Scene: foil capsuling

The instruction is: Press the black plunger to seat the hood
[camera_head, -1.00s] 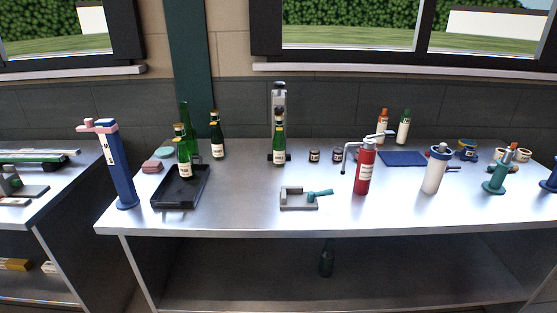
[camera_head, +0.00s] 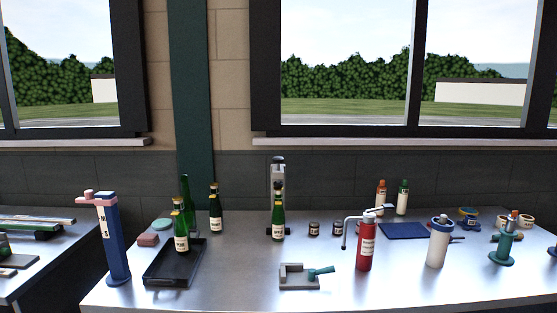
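A grey upright capsuling stand (camera_head: 278,172) stands at the back middle of the steel bench. A green bottle (camera_head: 278,222) with a cream label stands upright in front of it. A dark piece sits around the bottle's top, under the stand's head; at this size I cannot tell the black plunger (camera_head: 278,186) from the hood, or whether they touch. Neither of my grippers shows in the head view.
A black tray (camera_head: 160,274) with a green bottle (camera_head: 181,230) is at left, near a blue column (camera_head: 116,245). A grey clamp fixture (camera_head: 297,279), red cylinder (camera_head: 366,246) and white canister (camera_head: 438,244) stand in front and right. A blue mat (camera_head: 402,230) lies behind.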

